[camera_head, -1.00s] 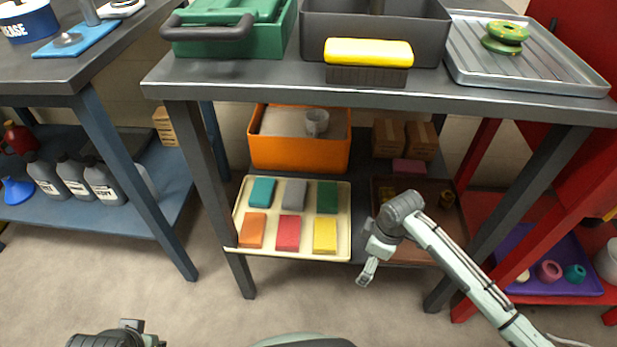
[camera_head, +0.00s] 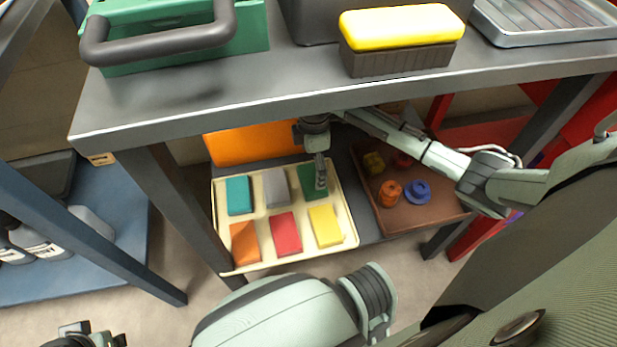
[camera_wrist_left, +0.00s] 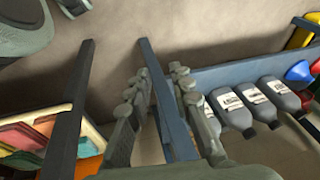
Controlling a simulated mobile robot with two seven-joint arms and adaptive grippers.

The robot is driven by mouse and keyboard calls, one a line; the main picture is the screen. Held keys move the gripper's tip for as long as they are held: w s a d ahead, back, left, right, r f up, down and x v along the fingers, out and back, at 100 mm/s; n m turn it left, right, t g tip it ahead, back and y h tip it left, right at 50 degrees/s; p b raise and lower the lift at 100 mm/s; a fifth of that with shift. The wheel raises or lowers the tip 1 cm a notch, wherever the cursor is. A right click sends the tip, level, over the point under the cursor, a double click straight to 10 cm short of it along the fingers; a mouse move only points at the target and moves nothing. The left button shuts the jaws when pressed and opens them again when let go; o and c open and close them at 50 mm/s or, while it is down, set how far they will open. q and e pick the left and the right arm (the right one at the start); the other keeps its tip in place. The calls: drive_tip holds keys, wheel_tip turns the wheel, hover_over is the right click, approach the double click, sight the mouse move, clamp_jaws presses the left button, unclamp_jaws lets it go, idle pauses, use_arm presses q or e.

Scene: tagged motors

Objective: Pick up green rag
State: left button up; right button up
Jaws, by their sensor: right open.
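The green rag (camera_head: 307,182) lies folded in the back right spot of a cream tray (camera_head: 349,238) on the table's lower shelf. My right gripper (camera_head: 321,184) reaches in under the tabletop and points down over the right part of the green rag, hiding some of it. It is open; whether its fingers touch the rag I cannot tell. My left gripper (camera_wrist_left: 160,73) is open and empty in the left wrist view, away from the tray. Part of it shows at the bottom left of the head view (camera_head: 80,334).
The tray also holds teal (camera_head: 238,195), grey (camera_head: 276,186), orange (camera_head: 245,243), red (camera_head: 285,233) and yellow (camera_head: 325,225) rags. A brown tray (camera_head: 405,221) with small parts lies right. The tabletop (camera_head: 262,83) overhangs the shelf; a table leg (camera_head: 180,205) stands left.

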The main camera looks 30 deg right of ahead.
sight(312, 177)
wheel_tip(312, 177, down, 6)
drive_tip(key=shift+w+r+b, duration=0.1)
drive_tip(key=shift+r+b, duration=0.1)
drive_tip(key=shift+b, duration=0.3)
use_arm(q)
drive_tip(key=r, duration=0.1)
drive_tip(key=s+r, duration=0.1)
drive_tip(key=r, duration=0.1)
drive_tip(key=shift+a, duration=0.15)
drive_tip(key=shift+f, duration=0.1)
use_arm(e)
drive_tip(key=c, duration=0.8)
drive_tip(key=shift+r, duration=0.1)
